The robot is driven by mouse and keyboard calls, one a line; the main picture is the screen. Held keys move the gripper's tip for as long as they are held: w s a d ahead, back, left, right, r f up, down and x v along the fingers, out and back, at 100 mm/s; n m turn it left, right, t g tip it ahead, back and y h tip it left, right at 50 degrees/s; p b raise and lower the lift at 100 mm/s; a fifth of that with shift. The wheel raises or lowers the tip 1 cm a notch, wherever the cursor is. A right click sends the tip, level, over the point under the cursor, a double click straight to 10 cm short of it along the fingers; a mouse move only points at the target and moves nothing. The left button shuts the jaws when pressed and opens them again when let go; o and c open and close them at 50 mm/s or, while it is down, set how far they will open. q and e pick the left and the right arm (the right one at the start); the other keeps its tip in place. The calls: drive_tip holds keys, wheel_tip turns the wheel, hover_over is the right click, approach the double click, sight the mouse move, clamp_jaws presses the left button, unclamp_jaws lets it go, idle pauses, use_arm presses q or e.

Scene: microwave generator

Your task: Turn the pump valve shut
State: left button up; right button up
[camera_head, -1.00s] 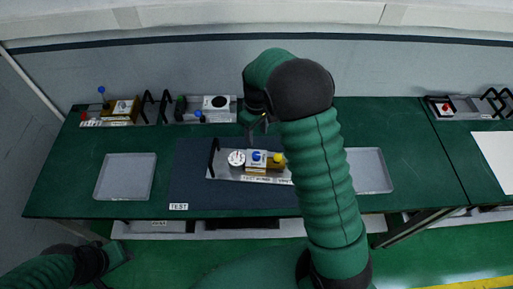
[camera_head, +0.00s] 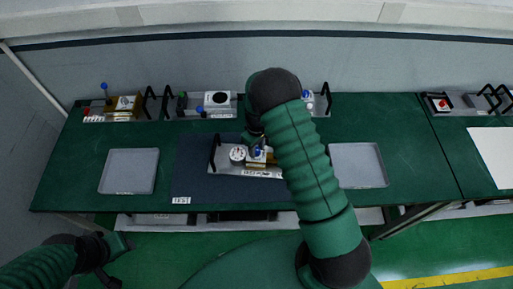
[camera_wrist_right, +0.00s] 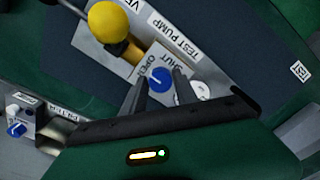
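The test pump unit (camera_head: 225,173) stands on the dark mat, with a round white gauge (camera_head: 238,155) and a blue valve knob (camera_head: 258,151). In the right wrist view the blue knob (camera_wrist_right: 158,82) sits between the labels OPEN and SHUT; its exact setting is hard to tell. A yellow ball knob (camera_wrist_right: 108,22) on a brass part lies beside it. My right gripper (camera_wrist_right: 161,76) is open, one finger on each side of the blue knob, with no clear grip seen. It also shows over the unit in the head view (camera_head: 256,140). My left gripper (camera_head: 112,262) hangs low, off the bench; its fingers are unclear.
Empty grey trays lie left (camera_head: 129,172) and right (camera_head: 362,166) of the dark mat (camera_head: 190,180). Several other units with black handles stand along the back of the green bench (camera_head: 400,130). My right arm hides the right part of the pump unit.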

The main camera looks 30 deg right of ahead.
clamp_jaws()
drive_tip(key=shift+m, duration=0.3)
drive_tip(key=m+b, duration=0.1)
drive_tip(key=m, duration=0.1)
drive_tip(key=shift+m+b, duration=0.3)
drive_tip(key=m+b, duration=0.1)
drive_tip(key=m, duration=0.9)
drive_tip(key=shift+b, duration=0.4)
drive_tip(key=m, duration=0.4)
drive_tip(key=shift+m, duration=0.3)
